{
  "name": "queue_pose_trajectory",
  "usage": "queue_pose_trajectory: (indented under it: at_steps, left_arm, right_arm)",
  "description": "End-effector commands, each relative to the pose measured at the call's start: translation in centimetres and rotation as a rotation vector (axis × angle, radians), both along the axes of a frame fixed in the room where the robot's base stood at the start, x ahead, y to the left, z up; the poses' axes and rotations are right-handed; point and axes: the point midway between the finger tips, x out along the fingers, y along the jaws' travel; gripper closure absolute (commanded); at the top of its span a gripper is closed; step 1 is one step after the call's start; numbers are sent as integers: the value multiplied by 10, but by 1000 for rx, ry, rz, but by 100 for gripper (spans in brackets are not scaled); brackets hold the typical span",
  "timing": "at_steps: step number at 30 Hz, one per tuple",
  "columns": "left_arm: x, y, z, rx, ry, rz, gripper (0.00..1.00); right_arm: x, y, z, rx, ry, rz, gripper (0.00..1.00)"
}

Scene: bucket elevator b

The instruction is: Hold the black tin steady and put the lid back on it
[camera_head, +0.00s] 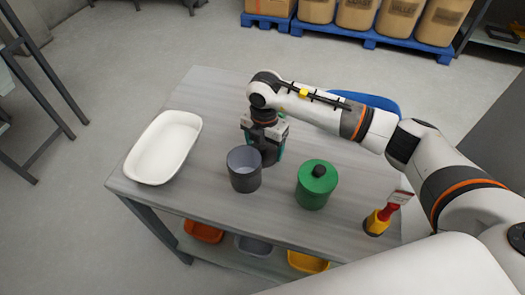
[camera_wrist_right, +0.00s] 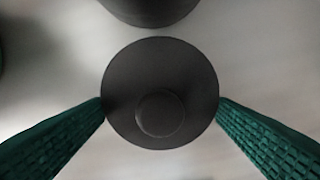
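The black tin (camera_head: 244,170) stands upright and open on the grey table, its hollow inside showing. Part of it also shows as a dark round shape at the top of the right wrist view (camera_wrist_right: 150,8). My right gripper (camera_head: 266,145) points down just behind the tin. In the right wrist view its green fingertips (camera_wrist_right: 160,105) touch opposite edges of the black round lid (camera_wrist_right: 160,65), which has a knob. The gripper appears shut on the lid. The head view mostly hides the lid, and its height above the table is unclear. My left gripper is not in view.
A green tin with a black-knobbed lid (camera_head: 312,190) stands right of the black tin. A white tray (camera_head: 163,148) lies at the left. A red and yellow item (camera_head: 379,219) stands at the right. Several bins, such as an orange one (camera_head: 203,231), sit below the table (camera_head: 215,90).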

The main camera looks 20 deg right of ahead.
Motion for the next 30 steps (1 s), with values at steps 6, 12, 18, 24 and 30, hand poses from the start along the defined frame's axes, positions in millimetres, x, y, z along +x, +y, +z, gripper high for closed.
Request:
queue_pose_trajectory:
  at_steps: [6,12,18,24,30]
  left_arm:
    - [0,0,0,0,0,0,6]
    - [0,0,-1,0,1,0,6]
    - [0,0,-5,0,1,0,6]
    - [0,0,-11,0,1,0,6]
    - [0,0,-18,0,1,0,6]
  right_arm:
    - [0,0,0,0,0,0,43]
    - [0,0,4,0,-1,0,43]
    - [1,0,24,1,-4,1,43]
    - [1,0,61,2,-5,0,43]
    - [1,0,104,2,-6,0,43]
